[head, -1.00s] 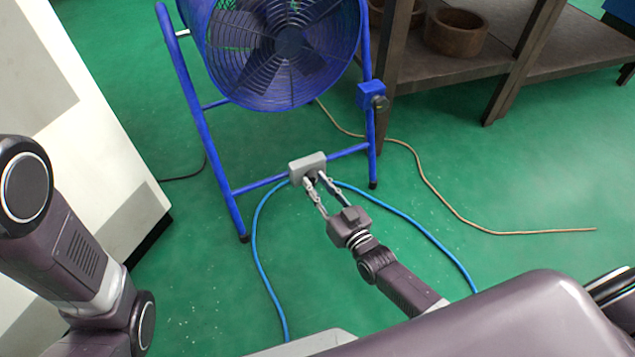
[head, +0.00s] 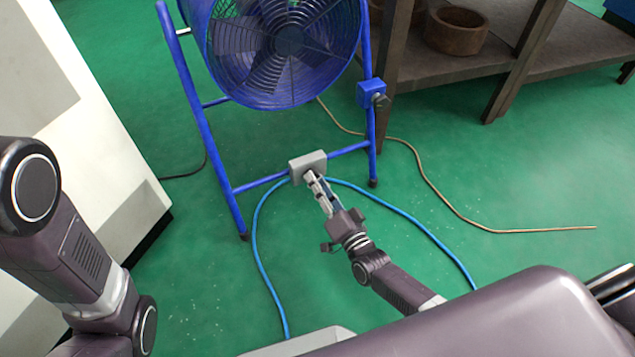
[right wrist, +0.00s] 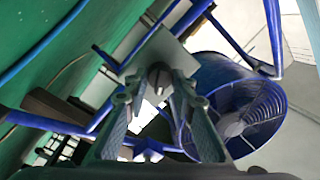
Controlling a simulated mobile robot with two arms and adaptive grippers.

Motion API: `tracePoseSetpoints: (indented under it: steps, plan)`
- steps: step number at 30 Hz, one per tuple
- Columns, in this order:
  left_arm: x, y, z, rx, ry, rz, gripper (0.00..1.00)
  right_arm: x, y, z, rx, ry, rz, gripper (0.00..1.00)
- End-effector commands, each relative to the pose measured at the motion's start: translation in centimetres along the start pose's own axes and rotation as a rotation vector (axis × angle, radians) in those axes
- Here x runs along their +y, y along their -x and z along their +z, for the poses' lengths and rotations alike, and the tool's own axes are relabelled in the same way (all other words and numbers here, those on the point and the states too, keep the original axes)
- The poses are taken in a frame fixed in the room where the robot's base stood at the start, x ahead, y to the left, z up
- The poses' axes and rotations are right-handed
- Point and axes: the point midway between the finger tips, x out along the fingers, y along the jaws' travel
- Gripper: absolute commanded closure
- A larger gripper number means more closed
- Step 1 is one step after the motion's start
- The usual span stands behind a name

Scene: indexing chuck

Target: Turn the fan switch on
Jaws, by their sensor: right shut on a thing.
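A blue caged fan (head: 285,45) stands on a blue tube frame. A grey switch box (head: 318,161) is mounted on the frame's lower crossbar. My right gripper (head: 311,178) is at the box's front face, its fingers close together. In the right wrist view, the grey box (right wrist: 170,47) lies straight ahead, and a dark knob (right wrist: 158,74) on it sits between the tips of my right gripper (right wrist: 158,88), which is shut on it. The fingers hide part of the knob. My left arm shows at the left of the head view, but its gripper is out of sight.
A blue cable (head: 262,262) runs on the green floor on both sides of my right arm. A tan cord (head: 440,195) lies to the right. A dark wooden shelf (head: 480,62) with a round bowl (head: 456,30) stands back right. A white cabinet (head: 80,110) is at left.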

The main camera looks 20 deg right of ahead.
Motion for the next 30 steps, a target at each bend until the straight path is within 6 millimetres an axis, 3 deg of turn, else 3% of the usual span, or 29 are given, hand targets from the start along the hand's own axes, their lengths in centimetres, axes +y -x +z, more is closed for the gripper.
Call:
tracePoseSetpoints:
  steps: [18,19,21,24,30]
  plan:
    - [0.04,-0.2,-0.25,0.008,0.0,0.002,0.6,0.1,0.05,0.05,0.003,-0.043,0.003,1.0]
    - [0.04,-0.2,-0.25,0.008,0.0,0.002,0.6,0.1,0.05,0.05,0.003,-0.043,0.003,0.74]
    - [0.03,-0.2,-0.23,0.008,0.0,0.001,0.6,0.09,0.05,0.05,0.003,-0.043,0.003,0.66]
    - [0.03,-0.18,-0.15,0.006,0.0,0.001,0.6,0.07,0.04,0.04,0.003,-0.042,0.002,0.58]
    - [-0.03,-0.1,0.03,0.002,0.001,-0.002,0.6,0.04,0.02,0.03,0.003,-0.041,0.002,0.58]
